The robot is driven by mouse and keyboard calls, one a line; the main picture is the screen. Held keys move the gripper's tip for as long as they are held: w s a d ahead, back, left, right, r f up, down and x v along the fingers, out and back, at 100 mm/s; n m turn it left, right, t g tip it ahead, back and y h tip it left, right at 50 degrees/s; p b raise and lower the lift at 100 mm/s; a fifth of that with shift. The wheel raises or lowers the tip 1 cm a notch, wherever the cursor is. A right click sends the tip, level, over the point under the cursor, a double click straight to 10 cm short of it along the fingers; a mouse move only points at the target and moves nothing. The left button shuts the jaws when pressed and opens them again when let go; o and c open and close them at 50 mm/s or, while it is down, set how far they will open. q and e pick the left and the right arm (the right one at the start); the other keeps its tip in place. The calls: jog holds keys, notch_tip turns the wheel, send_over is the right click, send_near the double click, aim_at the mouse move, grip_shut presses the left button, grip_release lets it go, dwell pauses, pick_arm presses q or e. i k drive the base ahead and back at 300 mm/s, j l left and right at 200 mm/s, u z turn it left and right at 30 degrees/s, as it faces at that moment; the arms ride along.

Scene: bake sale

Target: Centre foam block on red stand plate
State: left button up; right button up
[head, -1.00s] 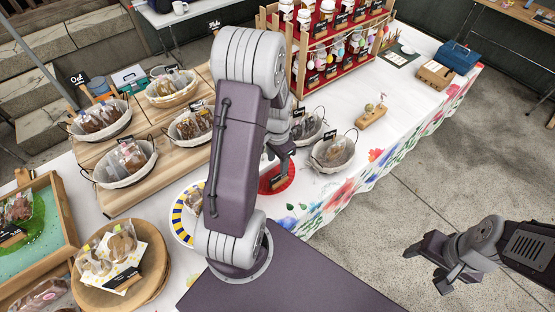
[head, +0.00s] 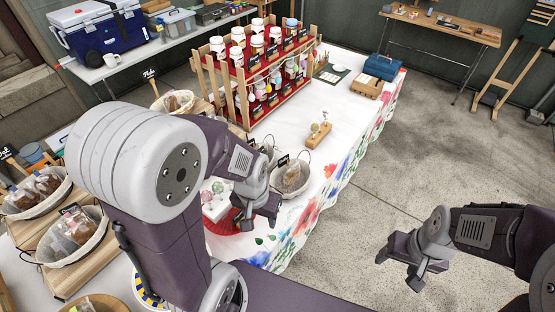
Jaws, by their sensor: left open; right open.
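The red stand plate (head: 222,227) lies on the white floral tablecloth, partly hidden by my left arm and gripper. A white block (head: 214,212), which looks like the foam block, sits at the plate's far left part with pink and green balls on top. My arm hides its left side, so I cannot tell how well it is centred. My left gripper (head: 258,218) is open, just right of the block and over the plate's right side; no contact with the block is visible. My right gripper (head: 398,271) is open and empty above the concrete floor.
A lined basket (head: 290,178) stands right of my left gripper. A wooden holder (head: 318,136) with small pops stands beyond it. The red tiered jar rack (head: 262,88) is behind.

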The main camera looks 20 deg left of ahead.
aim_at(220, 208)
jog(key=i+j+u, duration=0.1)
jog(key=u, duration=1.35)
jog(key=i+j, duration=0.05)
